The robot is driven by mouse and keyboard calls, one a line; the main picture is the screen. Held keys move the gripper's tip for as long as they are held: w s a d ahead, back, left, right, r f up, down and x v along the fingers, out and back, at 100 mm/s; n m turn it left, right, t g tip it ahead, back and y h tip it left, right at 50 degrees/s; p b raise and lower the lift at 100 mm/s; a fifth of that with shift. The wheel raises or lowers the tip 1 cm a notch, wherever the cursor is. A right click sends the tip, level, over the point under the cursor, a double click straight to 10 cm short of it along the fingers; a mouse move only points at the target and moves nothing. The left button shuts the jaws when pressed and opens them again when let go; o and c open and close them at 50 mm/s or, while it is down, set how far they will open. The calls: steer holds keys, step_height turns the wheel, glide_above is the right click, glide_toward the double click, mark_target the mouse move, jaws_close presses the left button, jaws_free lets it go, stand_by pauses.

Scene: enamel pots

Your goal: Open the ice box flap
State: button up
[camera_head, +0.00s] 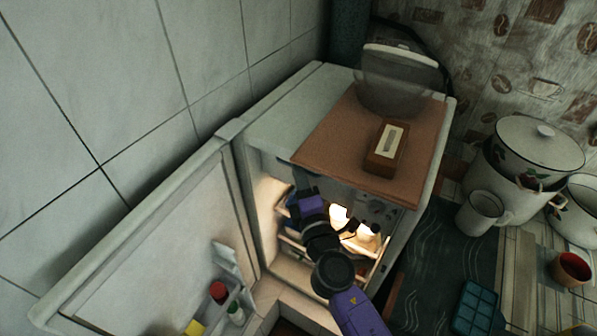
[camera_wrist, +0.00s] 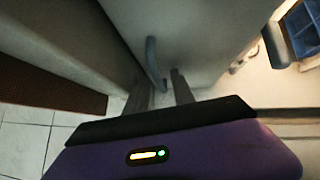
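The ice box flap (camera_wrist: 180,35) appears to be the pale panel filling the upper middle of the wrist view; whether it stands ajar is unclear. A grey curved handle (camera_wrist: 151,60) is on it. My gripper (camera_wrist: 161,85) has its two fingers apart, with the handle's lower end between their tips. I cannot tell whether either finger touches it. In the head view my gripper (camera_head: 301,180) reaches into the upper part of the open fridge (camera_head: 285,115), where the fridge top and my arm hide the flap and the handle.
The fridge door (camera_head: 165,245) stands open at the left, with small items on its shelves. A brown board (camera_head: 325,140) with a small box (camera_head: 386,150) lies on the fridge. A blue tray (camera_wrist: 304,30) is at the wrist view's right edge. Pots (camera_head: 535,150) stand at right.

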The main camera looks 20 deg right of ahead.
jaws_close()
stand_by(1.2)
